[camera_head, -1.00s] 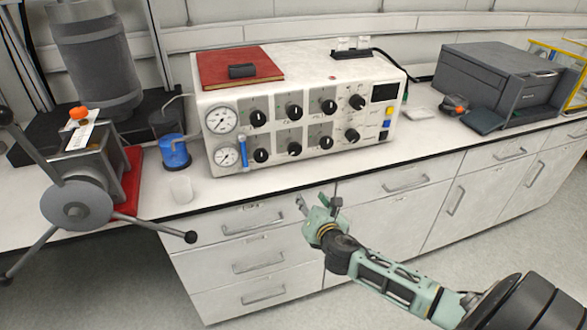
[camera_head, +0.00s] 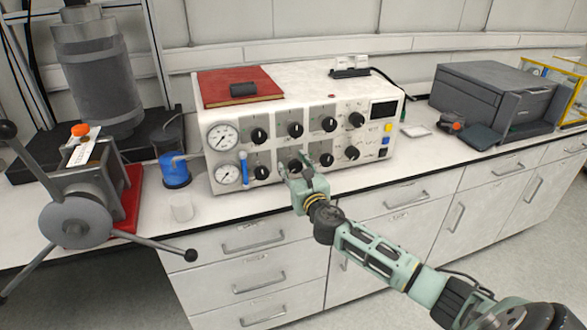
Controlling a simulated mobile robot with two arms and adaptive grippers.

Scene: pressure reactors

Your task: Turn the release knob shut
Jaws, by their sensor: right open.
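The white control box (camera_head: 290,102) stands on the bench with two rows of black knobs and two round gauges on its front. I cannot tell by label which knob is the release knob. The lower row has a left knob (camera_head: 262,172), a middle knob partly hidden behind my gripper, and a further knob (camera_head: 326,160) to its right. My right gripper (camera_head: 295,165) is open, its fingers pointing at the panel in front of the lower middle knob. I cannot tell whether it touches the knob. My left gripper is out of view.
A red book (camera_head: 238,97) with a dark object lies on the box. A blue-based bottle (camera_head: 175,172) and a small clear beaker (camera_head: 181,207) stand to its left. A reactor with a spoked handle (camera_head: 74,222) is at far left. A dark grey machine (camera_head: 495,95) stands right.

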